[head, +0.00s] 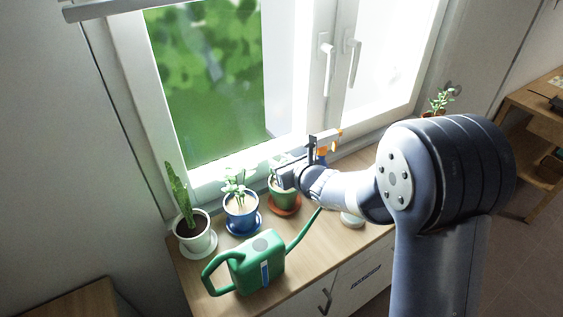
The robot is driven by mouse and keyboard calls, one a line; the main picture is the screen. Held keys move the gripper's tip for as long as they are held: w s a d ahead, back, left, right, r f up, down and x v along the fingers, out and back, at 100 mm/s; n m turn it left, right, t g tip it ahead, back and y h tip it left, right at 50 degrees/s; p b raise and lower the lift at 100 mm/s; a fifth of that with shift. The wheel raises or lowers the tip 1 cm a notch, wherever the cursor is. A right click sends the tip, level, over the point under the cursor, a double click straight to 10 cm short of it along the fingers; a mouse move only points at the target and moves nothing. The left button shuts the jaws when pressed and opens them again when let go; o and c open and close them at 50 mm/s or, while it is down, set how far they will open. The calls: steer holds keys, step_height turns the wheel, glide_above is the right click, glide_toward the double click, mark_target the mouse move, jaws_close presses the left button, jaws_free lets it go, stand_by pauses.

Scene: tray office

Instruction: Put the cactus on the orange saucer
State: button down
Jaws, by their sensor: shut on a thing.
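The orange saucer (287,210) shows directly under the pot. The pot looks upright, and I cannot tell whether it rests on the saucer or is held just above it. My gripper (284,180) reaches in from the right and is shut on the cactus pot. Its fingertips are mostly hidden by the wrist and the plant.
A blue pot (241,216) on a blue saucer stands just left, and a snake plant (181,196) further left. A green watering can (256,262) stands in front, its spout pointing towards the cactus. A pale saucer (352,220) lies under my arm. The window (225,80) is behind.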

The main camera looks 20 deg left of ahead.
steer(key=c, duration=1.1)
jaws_free()
steer(key=shift+f, duration=0.1)
steer(key=shift+c, duration=0.2)
steer(key=b+v, duration=0.1)
steer(key=v, duration=1.1)
